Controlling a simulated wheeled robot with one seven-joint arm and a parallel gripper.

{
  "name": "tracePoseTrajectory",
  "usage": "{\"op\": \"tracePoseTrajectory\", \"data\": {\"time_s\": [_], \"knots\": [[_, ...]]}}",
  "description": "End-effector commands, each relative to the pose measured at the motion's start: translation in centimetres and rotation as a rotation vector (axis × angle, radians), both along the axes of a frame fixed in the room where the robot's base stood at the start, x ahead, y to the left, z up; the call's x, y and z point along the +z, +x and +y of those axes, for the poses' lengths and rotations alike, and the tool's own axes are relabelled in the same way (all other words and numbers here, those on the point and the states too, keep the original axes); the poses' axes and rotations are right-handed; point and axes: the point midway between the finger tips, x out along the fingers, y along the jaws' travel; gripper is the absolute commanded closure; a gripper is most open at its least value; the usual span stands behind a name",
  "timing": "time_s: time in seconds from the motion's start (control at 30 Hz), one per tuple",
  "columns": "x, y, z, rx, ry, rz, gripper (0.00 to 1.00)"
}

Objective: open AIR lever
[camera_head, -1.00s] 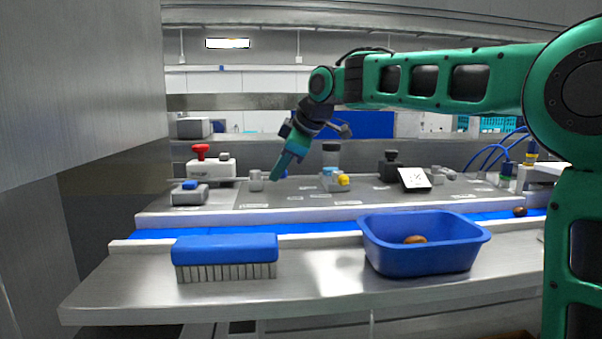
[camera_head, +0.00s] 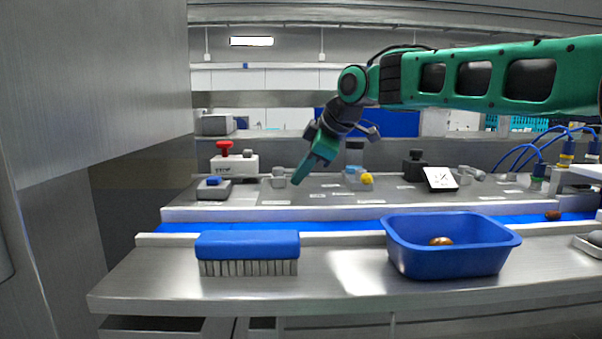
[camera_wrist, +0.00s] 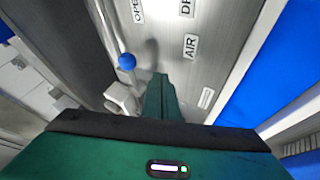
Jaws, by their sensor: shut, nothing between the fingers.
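The AIR lever shows in the wrist view as a grey valve body (camera_wrist: 120,97) with a blue ball knob (camera_wrist: 127,61). The AIR label (camera_wrist: 190,47) is on the steel panel to its right. In the head view the grey valve (camera_head: 278,177) stands on the back panel, and its knob is not visible behind my gripper. My gripper (camera_head: 296,182) points down and left just right of the valve. In the wrist view my gripper (camera_wrist: 160,80) is shut and empty, right of the valve and knob. I cannot tell whether it touches them.
A red-topped STOP box (camera_head: 235,165) and a grey block with a blue button (camera_head: 213,188) stand left. A yellow-knobbed device (camera_head: 358,178) stands right. In front are the blue conveyor (camera_head: 340,223), a blue brush (camera_head: 247,245) and a blue bin (camera_head: 452,262) holding a date.

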Motion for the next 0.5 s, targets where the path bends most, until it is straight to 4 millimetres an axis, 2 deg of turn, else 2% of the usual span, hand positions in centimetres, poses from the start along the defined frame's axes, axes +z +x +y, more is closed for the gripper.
{"op": "tracePoseTrajectory", "data": {"time_s": [0.03, 0.1, 0.3, 0.5], "knots": [[-0.1, -0.8, 0.0, 0.000, 0.000, -0.001, 1.00], [1.4, -1.3, -0.9, -0.005, 0.000, -0.005, 1.00], [4.6, -3.5, -2.0, 0.003, 0.000, -0.004, 1.00], [6.7, -4.9, -3.1, 0.004, 0.001, -0.002, 1.00]]}}
